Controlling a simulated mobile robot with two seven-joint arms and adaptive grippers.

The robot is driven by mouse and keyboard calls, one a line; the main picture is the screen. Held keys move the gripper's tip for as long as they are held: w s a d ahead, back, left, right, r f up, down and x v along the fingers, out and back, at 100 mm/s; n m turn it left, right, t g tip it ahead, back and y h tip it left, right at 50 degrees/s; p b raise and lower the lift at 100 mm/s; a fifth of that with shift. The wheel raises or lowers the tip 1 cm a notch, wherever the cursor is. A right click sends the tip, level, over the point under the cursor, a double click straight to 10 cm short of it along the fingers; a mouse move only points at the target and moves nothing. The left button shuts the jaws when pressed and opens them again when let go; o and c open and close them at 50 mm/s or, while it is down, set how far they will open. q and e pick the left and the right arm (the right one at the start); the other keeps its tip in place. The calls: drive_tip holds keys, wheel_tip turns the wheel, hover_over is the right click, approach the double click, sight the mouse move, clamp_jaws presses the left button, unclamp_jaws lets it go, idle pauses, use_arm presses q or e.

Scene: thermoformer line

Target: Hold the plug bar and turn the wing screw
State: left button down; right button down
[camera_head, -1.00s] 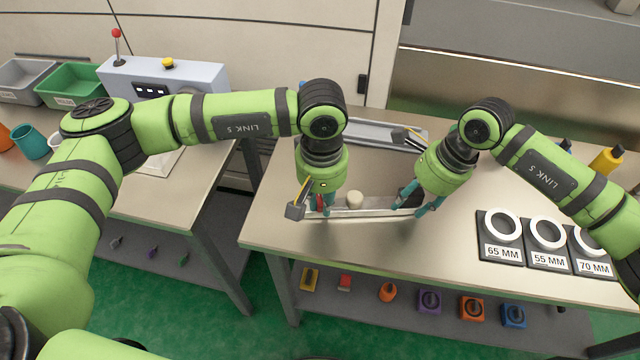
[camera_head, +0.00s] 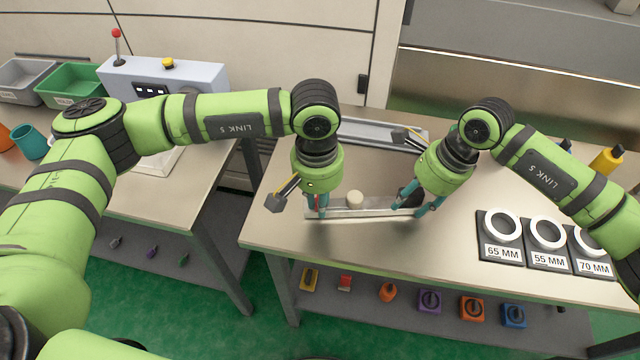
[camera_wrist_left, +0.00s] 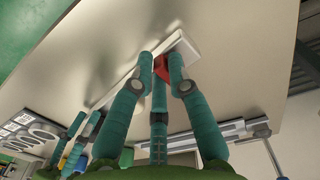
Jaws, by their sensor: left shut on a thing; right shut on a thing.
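The plug bar (camera_head: 370,212) is a pale metal bar lying near the front of the right table, with a round cream plug (camera_head: 355,198) on it. The red wing screw (camera_wrist_left: 162,67) is at the bar's left end; it shows between my left fingers in the left wrist view and is mostly hidden in the head view. My left gripper (camera_head: 317,208) points down and is shut on the wing screw. My right gripper (camera_head: 418,205) is tilted and shut on the right part of the bar, hiding that end.
Size blocks with white rings, marked 65 MM (camera_head: 500,236), 55 MM (camera_head: 548,246) and 70 MM, stand at the right. A grey rail (camera_head: 375,133) lies behind my arms. A control box (camera_head: 165,78) and green bin (camera_head: 68,86) are on the left table.

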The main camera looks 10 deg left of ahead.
use_arm(q)
drive_tip(key=shift+a+f, duration=0.1)
drive_tip(key=shift+a, duration=0.25)
drive_tip(key=shift+a+m, duration=0.15)
drive_tip(key=shift+m, duration=0.75)
drive_tip(key=shift+a+m, duration=0.1)
drive_tip(key=shift+m, duration=0.8)
drive_tip(key=shift+a+m, duration=0.15)
drive_tip(key=shift+m, duration=0.75)
